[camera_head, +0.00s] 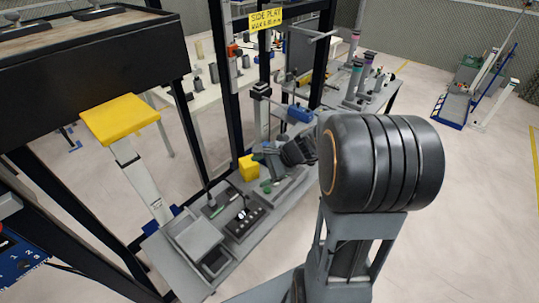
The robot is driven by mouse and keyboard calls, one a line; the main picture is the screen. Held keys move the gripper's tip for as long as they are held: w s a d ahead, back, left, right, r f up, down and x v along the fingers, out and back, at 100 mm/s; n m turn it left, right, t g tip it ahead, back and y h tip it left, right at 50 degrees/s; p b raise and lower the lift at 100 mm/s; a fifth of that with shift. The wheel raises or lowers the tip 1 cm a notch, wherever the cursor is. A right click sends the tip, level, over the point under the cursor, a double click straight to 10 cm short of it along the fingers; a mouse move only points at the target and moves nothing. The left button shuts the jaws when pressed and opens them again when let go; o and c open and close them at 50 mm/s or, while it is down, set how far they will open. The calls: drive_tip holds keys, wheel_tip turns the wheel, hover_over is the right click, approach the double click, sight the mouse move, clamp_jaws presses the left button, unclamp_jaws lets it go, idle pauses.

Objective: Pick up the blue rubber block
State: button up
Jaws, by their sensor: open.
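My gripper (272,162) is small and dark in the middle of the view, over the grey bench. It reaches left from behind a large black ribbed cylinder and is open. Its fingers are too small to make out well. I cannot pick out the blue rubber block with certainty. A small blue piece (300,115) shows just above the gripper, apart from it, but I cannot tell whether it is the block or a fixture part. A yellow cube (248,168) stands on the bench just left of the gripper.
The grey bench (205,280) holds a grey tray (193,240) and a dark panel with small parts (243,222). Black frame posts (221,85) rise behind it. A yellow-topped stand (119,118) is at left. Pale floor (480,200) is clear at right.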

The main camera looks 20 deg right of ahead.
drive_tip(key=w+d+f+m+t, duration=0.2)
drive_tip(key=d+m, duration=0.2)
drive_tip(key=w+d+f+m+t+h, duration=0.1)
drive_tip(key=w+d+m+t, duration=0.1)
drive_tip(key=d+m, duration=0.2)
drive_tip(key=w+d+f+m+t, duration=0.2)
drive_tip(key=d+m, duration=0.3)
drive_tip(key=d, duration=0.1)
drive_tip(key=shift+w+f+t, duration=0.3)
drive_tip(key=shift+w+t, duration=0.1)
drive_tip(key=shift+m+h, duration=0.4)
drive_tip(key=x, duration=0.7)
drive_tip(key=shift+w+d+f, duration=0.2)
drive_tip(key=shift+w+d, duration=0.1)
drive_tip(key=shift+d, duration=0.05)
drive_tip(key=shift+p+x, duration=0.7)
drive_tip(key=shift+x, duration=2.3)
drive_tip(key=shift+a, duration=0.1)
drive_tip(key=c, duration=0.8)
drive_tip(key=shift+r, duration=0.15)
